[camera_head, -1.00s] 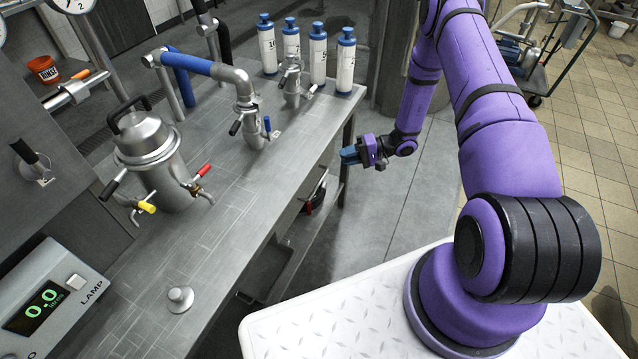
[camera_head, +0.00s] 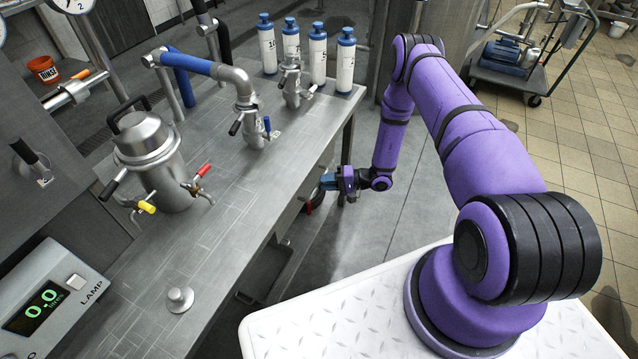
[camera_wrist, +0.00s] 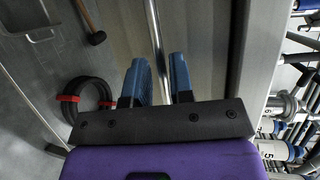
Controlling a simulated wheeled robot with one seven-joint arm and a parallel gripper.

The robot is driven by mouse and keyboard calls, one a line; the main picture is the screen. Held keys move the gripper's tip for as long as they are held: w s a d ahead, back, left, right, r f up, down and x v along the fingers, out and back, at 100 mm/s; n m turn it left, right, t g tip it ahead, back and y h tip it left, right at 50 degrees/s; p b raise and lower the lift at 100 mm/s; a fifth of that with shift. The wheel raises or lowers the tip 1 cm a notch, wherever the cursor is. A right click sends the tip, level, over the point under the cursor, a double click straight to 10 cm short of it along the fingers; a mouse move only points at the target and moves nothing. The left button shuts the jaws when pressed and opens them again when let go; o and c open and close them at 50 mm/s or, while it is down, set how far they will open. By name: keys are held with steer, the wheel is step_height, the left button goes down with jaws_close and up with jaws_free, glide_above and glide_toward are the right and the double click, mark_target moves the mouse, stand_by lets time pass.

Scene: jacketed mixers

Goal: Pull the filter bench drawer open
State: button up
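The filter bench (camera_head: 215,205) is a long grey metal table in the head view. Its drawer front lies under the top edge and is mostly hidden there. In the wrist view a grey front panel (camera_wrist: 205,45) shows, with a shiny bar handle (camera_wrist: 155,30) running along it. My gripper (camera_head: 328,182) is low beside the bench's right edge. In the wrist view its two blue fingers (camera_wrist: 163,65) are apart, with the bar running into the gap between them. Whether either finger touches the bar I cannot tell.
A jacketed steel vessel (camera_head: 155,150), piping and several white bottles with blue caps (camera_head: 318,55) stand on the bench. Below it, the wrist view shows a black hose coil (camera_wrist: 73,105) and a mallet (camera_wrist: 95,37). A cart (camera_head: 510,70) stands behind my arm.

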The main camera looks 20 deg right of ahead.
steer(key=shift+x, duration=1.45)
jaws_close()
steer(key=s+d, duration=1.8)
steer(key=s, duration=0.1)
steer(key=shift+s, duration=0.2)
steer(key=shift+d, duration=0.15)
jaws_free()
steer(key=v, duration=1)
steer(key=shift+d, duration=0.35)
